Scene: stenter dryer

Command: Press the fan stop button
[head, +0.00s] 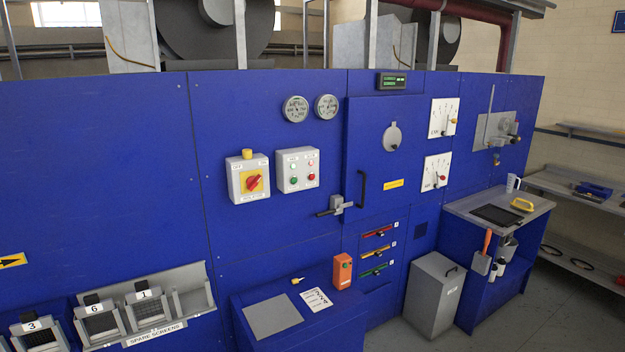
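A white control box (297,170) is mounted on the blue panel left of the door. It carries a green button (293,180) at lower left and a red button (311,177) at lower right, with small round parts above them. The labels are too small to read, so I cannot tell for certain which is the fan stop button. An orange box (342,271) with small buttons stands on the low blue ledge below; its markings are also unreadable. Neither of my grippers is in view.
A yellow and red rotary isolator (249,178) sits just left of the control box. A door handle (362,193) and latch (335,206) project to its right. The blue ledge (300,335) juts out below. A grey bin (434,295) stands on the floor at right.

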